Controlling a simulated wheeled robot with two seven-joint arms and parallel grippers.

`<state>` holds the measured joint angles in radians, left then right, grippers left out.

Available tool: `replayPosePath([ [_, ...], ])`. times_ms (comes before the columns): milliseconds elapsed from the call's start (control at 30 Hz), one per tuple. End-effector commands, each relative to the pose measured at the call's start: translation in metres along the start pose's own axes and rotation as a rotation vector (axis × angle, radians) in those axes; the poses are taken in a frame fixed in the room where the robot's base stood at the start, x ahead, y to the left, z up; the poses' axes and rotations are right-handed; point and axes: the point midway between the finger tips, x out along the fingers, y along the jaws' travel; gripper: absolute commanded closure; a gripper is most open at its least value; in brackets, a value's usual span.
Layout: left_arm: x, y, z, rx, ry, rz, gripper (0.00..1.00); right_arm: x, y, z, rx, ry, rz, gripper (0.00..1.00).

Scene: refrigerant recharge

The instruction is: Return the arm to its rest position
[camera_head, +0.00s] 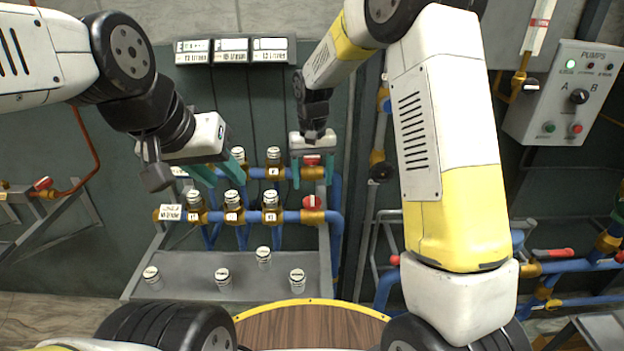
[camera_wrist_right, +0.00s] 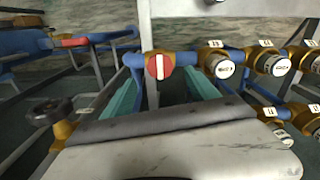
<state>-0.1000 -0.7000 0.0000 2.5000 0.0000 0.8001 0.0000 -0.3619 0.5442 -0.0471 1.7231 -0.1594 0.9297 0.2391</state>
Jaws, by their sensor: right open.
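My right arm (camera_head: 445,130) reaches up and over from the right in the head view. Its gripper (camera_head: 311,184) hangs at the right end of the valve rack, with its teal fingers apart and nothing between them. A red valve handle (camera_head: 312,203) on the lower pipe is just below the fingers. In the right wrist view the open fingers (camera_wrist_right: 160,92) stand on either side of a red-and-white handle (camera_wrist_right: 159,66), which looks beyond them; contact cannot be told. My left gripper (camera_head: 226,178) is at the left of the rack, its teal fingers apart and empty.
Capped brass fittings (camera_head: 232,217) stand in two rows on blue pipes. Several loose capped pieces (camera_head: 223,277) rest on the grey shelf (camera_head: 185,268). Display panels (camera_head: 231,50) hang above. A pump control box (camera_head: 568,95) and more pipes are at right.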

Motion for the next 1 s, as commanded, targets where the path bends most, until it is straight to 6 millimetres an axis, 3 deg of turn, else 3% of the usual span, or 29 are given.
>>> replayPosePath([
  [133, 0.0, 0.0, 0.0, 0.0, 0.0, 0.0, 0.64, -0.011, 0.0, 0.0, 0.0, 0.0, 0.0, 0.32],
  [467, 0.0, 0.0, 0.0, 0.0, 0.0, 0.0, 0.64, -0.013, 0.0, 0.001, 0.0, 0.0, -0.001, 0.32],
  [600, 0.0, 0.0, 0.0, 0.0, 0.0, 0.0, 0.64, -0.032, 0.008, 0.009, 0.01, 0.027, -0.015, 0.32],
  [767, 0.0, 0.0, 0.0, 0.0, 0.0, 0.0, 0.64, -0.081, 0.032, 0.042, 0.033, 0.106, -0.053, 0.32],
  [1000, 0.0, 0.0, 0.0, 0.0, 0.0, 0.0, 0.64, -0.145, 0.065, 0.118, 0.069, 0.255, -0.106, 0.32],
])
